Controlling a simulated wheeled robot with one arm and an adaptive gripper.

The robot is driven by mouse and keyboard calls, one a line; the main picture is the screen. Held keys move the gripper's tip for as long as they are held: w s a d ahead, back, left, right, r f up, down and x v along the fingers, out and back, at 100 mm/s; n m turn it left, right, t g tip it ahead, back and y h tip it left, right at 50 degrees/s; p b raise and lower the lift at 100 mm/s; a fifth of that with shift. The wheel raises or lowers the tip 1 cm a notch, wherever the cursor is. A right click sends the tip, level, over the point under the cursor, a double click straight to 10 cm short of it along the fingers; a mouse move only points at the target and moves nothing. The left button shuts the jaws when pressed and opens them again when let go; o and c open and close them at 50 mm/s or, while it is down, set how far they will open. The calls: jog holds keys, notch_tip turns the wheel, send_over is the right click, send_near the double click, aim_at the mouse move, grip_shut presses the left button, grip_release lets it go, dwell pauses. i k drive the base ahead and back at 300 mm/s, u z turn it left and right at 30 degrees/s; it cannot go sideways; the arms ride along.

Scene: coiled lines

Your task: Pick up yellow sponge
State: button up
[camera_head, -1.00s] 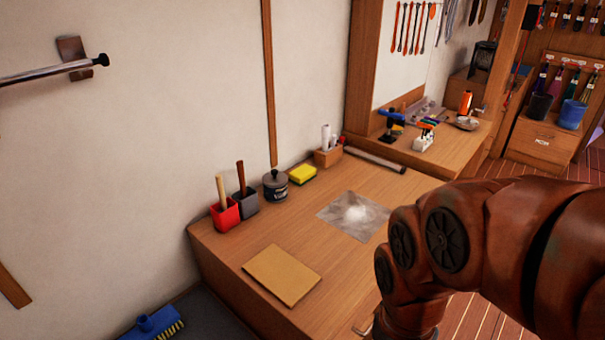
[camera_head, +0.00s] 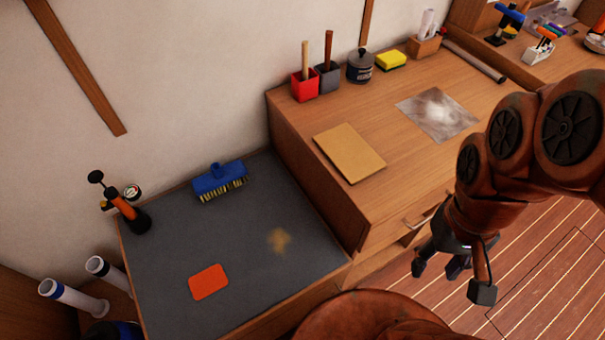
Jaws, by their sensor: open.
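The yellow sponge (camera_head: 391,61) lies at the back of the wooden desk, close to the wall. It sits between a dark lidded pot (camera_head: 360,67) on its left and a small wooden box with white rolls (camera_head: 425,44) on its right. My gripper (camera_head: 452,274) hangs low at the right, in front of the desk's front side and over the plank floor. Its fingers are apart with nothing seen between them. It is well away from the sponge.
The wooden desk (camera_head: 310,125) also holds a red cup (camera_head: 304,86), a grey cup (camera_head: 328,77), a tan board (camera_head: 349,152) and a grey smudged sheet (camera_head: 437,113). A lower dark-topped bench (camera_head: 240,235) at left carries a blue brush (camera_head: 220,181) and an orange pad (camera_head: 208,282).

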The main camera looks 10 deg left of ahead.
aim_at(392, 59)
jog(key=u, duration=3.55)
jog(key=k, duration=1.1)
jog(key=z, duration=1.75)
jog(key=i, duration=0.5)
jog(key=u, duration=0.05)
